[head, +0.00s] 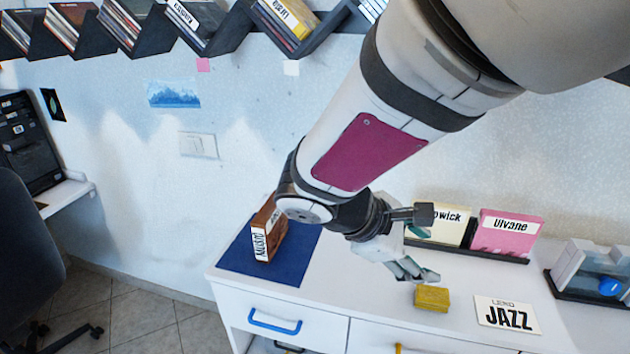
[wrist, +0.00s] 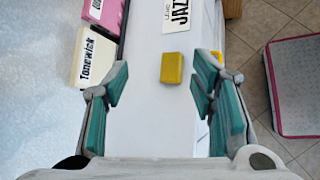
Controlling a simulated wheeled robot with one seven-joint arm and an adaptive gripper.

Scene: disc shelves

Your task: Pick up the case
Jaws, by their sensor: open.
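Several case-like things are in view, and I cannot tell which one the task means. A pale yellow case (head: 440,226) and a pink case (head: 507,235) stand in a dark rack on the white cabinet. They also show in the wrist view, pale yellow (wrist: 93,60) and pink (wrist: 107,14). A brown case (head: 270,230) with a white label stands upright on a blue mat (head: 290,268). A small yellow block (head: 432,298) lies on the cabinet top. My gripper (head: 420,245) is open and empty above the cabinet; in the wrist view the yellow block (wrist: 171,68) lies ahead, between the fingers' lines.
A white JAZZ card (head: 507,315) lies right of the yellow block. A dark tray (head: 590,290) with clear and blue things is at the right. A wall shelf (head: 225,40) holds disc cases. A dark chair (head: 32,260) stands left. The cabinet front has drawer handles.

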